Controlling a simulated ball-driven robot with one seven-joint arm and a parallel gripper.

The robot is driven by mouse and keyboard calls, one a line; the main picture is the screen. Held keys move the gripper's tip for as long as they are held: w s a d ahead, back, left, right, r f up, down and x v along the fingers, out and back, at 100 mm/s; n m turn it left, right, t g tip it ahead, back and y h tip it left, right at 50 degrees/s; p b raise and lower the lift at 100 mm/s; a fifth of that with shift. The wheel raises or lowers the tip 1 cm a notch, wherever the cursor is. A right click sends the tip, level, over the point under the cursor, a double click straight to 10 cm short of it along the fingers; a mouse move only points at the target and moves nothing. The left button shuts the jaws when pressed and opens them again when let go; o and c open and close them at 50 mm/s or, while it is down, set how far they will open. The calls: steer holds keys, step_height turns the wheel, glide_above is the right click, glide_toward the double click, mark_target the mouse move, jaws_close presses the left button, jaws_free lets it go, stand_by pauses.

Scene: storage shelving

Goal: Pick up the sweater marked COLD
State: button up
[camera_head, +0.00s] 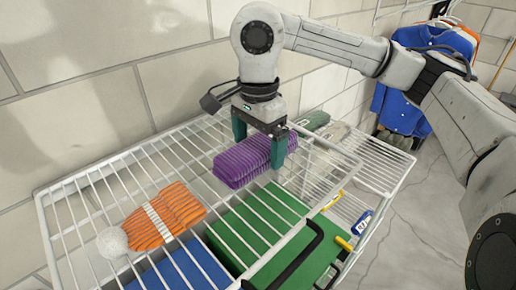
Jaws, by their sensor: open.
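A purple ribbed, folded garment (240,166) that looks like a sweater lies on the top wire shelf in the middle. I cannot make out any COLD mark on it. My gripper (259,152) points down right over it with open fingers. One finger stands at its far left side and the other in front of its right part. I cannot tell whether the fingers touch the cloth.
An orange knit hat (165,216) with a white stripe and pompom lies left on the white wire shelf (62,187). Green (262,222) and blue (182,272) boxes sit below the wires. Dark green and grey items lie behind the gripper. Blue shirts (405,105) hang at the back right.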

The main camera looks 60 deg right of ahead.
steer(key=shift+f, duration=0.6)
steer(key=shift+c, duration=0.5)
steer(key=c, duration=1.1)
steer(key=shift+r, duration=0.1)
steer(key=shift+c, duration=0.2)
